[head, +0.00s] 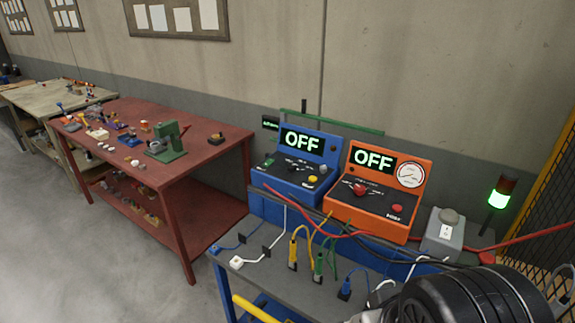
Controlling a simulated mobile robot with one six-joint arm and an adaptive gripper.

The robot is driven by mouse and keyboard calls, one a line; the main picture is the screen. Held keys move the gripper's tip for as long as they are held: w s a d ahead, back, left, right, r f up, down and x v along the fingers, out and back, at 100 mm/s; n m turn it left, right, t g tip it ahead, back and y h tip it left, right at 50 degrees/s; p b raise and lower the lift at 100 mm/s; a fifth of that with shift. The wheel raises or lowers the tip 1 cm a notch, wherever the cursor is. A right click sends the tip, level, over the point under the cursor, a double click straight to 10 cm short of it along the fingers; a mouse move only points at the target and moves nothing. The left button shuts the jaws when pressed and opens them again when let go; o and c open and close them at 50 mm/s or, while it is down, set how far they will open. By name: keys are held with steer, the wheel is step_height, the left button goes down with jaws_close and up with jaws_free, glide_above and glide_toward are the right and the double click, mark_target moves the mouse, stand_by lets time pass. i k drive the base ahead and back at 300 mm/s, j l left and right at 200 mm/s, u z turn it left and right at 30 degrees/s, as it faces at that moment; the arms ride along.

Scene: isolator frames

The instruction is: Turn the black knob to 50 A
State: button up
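A blue box (295,186) stands on the bench at right of centre, with a display (302,141) reading "OFF". On its sloped panel are a small dark knob (291,168), a green button (269,162) and a yellow one (312,180). The dark knob's pointer and scale marks are too small to read. An orange box (375,221) beside it also reads "OFF" and has a red knob (360,188), a red button (397,208) and a round gauge (411,175). A large black part of my arm fills the lower right. My gripper is not seen.
The grey bench (264,285) in front carries several coloured plugs and cables. A red cable (305,217) runs in front of the boxes. A grey switch box (444,237) and a lit green lamp (499,198) stand right. A red table (200,142) with small parts stands left.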

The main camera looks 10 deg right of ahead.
mark_target(291, 168)
steer(key=i+j+z, duration=0.1)
steer(key=i+j, duration=0.15)
steer(key=i, duration=0.15)
steer(key=i+j+z, duration=0.1)
steer(key=i+j, duration=0.15)
steer(key=i, duration=0.2)
